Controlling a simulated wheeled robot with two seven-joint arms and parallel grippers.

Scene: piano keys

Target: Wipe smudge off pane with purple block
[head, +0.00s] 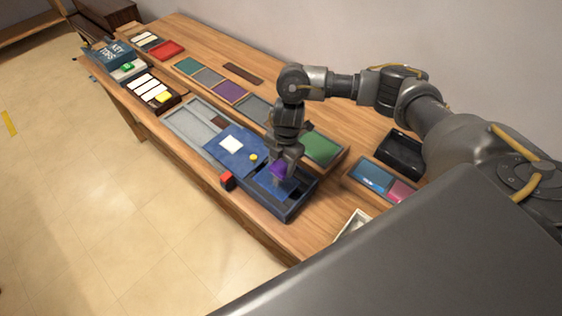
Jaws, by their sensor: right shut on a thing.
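My right gripper (283,162) points down, shut on the purple block (279,170). The block is low over a dark blue tray (293,211) at the table's front edge; whether it touches the tray's floor I cannot tell. A light grey framed panel (182,116), perhaps the pane, lies to the left of the tray. A small brown patch (218,122) shows on it; whether this is the smudge I cannot tell. The gripper partly hides the block and tray. My left gripper is not in view.
A blue sheet (224,154) bears a white square (231,144) and a yellow round piece (253,157). A red block (227,181) is at the front edge. A green panel (322,147) and a black tray (401,154) lie to the right. Bare wood shows at the back.

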